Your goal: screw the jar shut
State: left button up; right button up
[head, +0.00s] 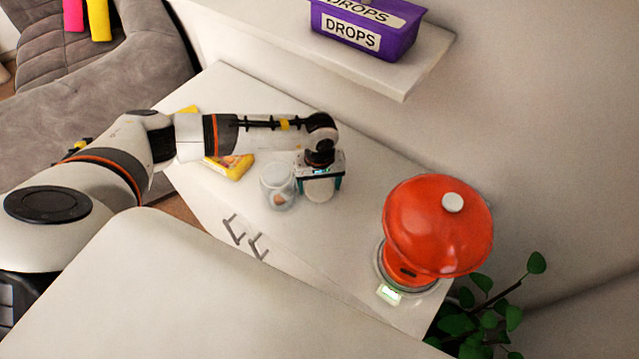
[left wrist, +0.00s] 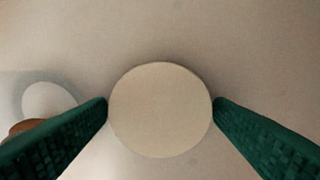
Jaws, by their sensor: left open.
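A clear glass jar (head: 278,187) stands open on the white cabinet top, with something brown inside. Part of it shows at the left edge of the left wrist view (left wrist: 42,98). A round cream-white lid (head: 319,191) is just to the right of the jar, apart from it. In the left wrist view the lid (left wrist: 160,110) shows as a full disc. My left gripper (left wrist: 160,106) points down with its green fingers on either side of the lid, very close to its rim. It is open. Whether the fingers touch the lid is hard to tell. My right gripper is not in view.
A red kitchen scale or dispenser (head: 437,228) stands on the cabinet (head: 345,265) to the right. A yellow packet (head: 232,166) lies behind the jar, left. A purple DROPS box (head: 366,30) sits on a shelf above. A plant (head: 490,320) is at lower right.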

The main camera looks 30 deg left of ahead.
aim_at(321, 191)
pick_arm(q)
jog(key=c, duration=0.7)
jog(key=shift+r, duration=0.15)
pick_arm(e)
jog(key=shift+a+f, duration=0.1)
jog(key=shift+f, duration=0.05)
pick_arm(q)
jog(key=shift+r+b, duration=0.65)
jog(key=shift+s+d+r+b, duration=0.2)
jog(key=shift+s+r+b, duration=0.05)
jog(key=shift+r+b, duration=0.15)
jog(key=shift+s+d+r+b, duration=0.2)
jog(key=shift+r+b, duration=0.1)
jog(key=shift+r, duration=0.1)
jog(key=s+d+b, duration=0.3)
jog(key=s+d, duration=0.2)
jog(key=s, duration=0.1)
jog(key=s+d+b, duration=0.3)
jog(key=s+d, duration=0.3)
jog(key=shift+r, duration=0.1)
jog(key=shift+s+d, duration=0.2)
jog(key=shift+d, duration=0.05)
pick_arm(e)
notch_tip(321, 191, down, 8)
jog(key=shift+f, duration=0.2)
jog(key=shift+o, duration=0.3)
